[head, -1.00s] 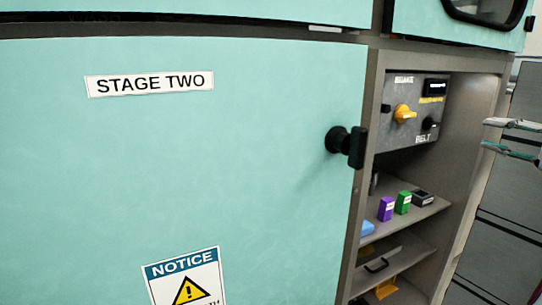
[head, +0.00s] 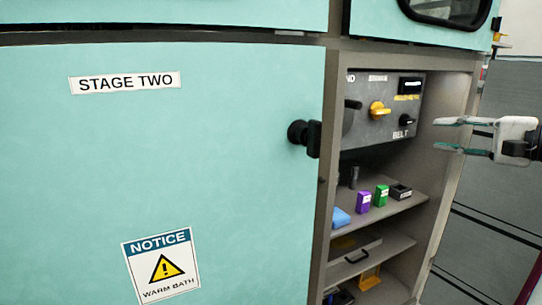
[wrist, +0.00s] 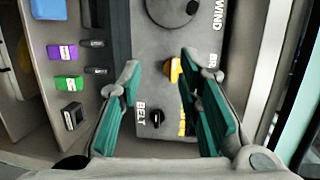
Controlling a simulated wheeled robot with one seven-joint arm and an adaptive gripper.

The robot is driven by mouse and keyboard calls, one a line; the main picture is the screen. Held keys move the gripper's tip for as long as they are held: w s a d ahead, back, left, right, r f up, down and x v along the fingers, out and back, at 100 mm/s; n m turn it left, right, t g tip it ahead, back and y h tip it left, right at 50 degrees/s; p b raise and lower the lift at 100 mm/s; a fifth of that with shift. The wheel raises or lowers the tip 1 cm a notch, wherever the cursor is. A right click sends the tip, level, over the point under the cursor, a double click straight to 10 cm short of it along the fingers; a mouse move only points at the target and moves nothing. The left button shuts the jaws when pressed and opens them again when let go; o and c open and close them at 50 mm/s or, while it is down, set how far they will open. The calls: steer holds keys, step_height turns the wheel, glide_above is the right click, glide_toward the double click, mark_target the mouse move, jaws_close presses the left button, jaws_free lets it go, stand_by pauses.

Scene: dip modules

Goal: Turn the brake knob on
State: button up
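The brake knob is a yellow knob (head: 379,110) on a grey control panel (head: 385,130) inside the open compartment at the right. In the wrist view the yellow knob (wrist: 173,71) shows beside a label starting "BR", partly hidden by my right finger. My gripper (head: 437,134) is open and empty, to the right of the panel in the head view. In the wrist view my gripper (wrist: 158,62) has its fingers spread toward the panel, with the knob near the right fingertip. I cannot tell whether they touch it.
A black belt knob (head: 407,121) and a large wind dial (wrist: 172,10) share the panel. A shelf below holds a purple block (head: 363,202), a green block (head: 381,196), a black box (head: 400,191) and a blue item (head: 341,218). The stage two door (head: 160,150) has a black handle (head: 306,137).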

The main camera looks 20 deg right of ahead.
steer(key=w+a+f+n+g+y, duration=0.1)
steer(key=a+n+g+y, duration=0.15)
steer(key=a, duration=0.65)
steer(key=w+a+f+n+g+y, duration=0.1)
steer(key=w+a+g, duration=0.15)
steer(key=a, duration=0.55)
steer(key=s+a+f+n+g, duration=0.2)
steer(key=s+a+g, duration=0.1)
steer(key=a, duration=0.4)
steer(key=s+a+f+n+g, duration=0.1)
steer(key=s+a+n+g, duration=0.15)
steer(key=a, duration=0.45)
steer(key=s+a+f+n+g+h, duration=0.25)
steer(key=s+a+f+g, duration=0.25)
steer(key=s+a, duration=0.4)
steer(key=s+d+f+n+h+p, duration=0.1)
steer(key=s+d+f+n+h, duration=0.15)
steer(key=s, duration=0.25)
steer(key=s+d+f+n+h, duration=0.1)
steer(key=s+f+n+h, duration=0.15)
steer(key=s, duration=0.25)
step_height(320, 180, up, 40)
steer(key=t+p, duration=0.3)
steer(key=p, duration=3.5)
steer(key=shift+d+f+t+h, duration=0.2)
steer(key=shift+f+t+h, duration=0.05)
steer(key=shift+t+h, duration=0.1)
steer(key=shift+d+m, duration=0.1)
steer(key=shift+m, duration=0.15)
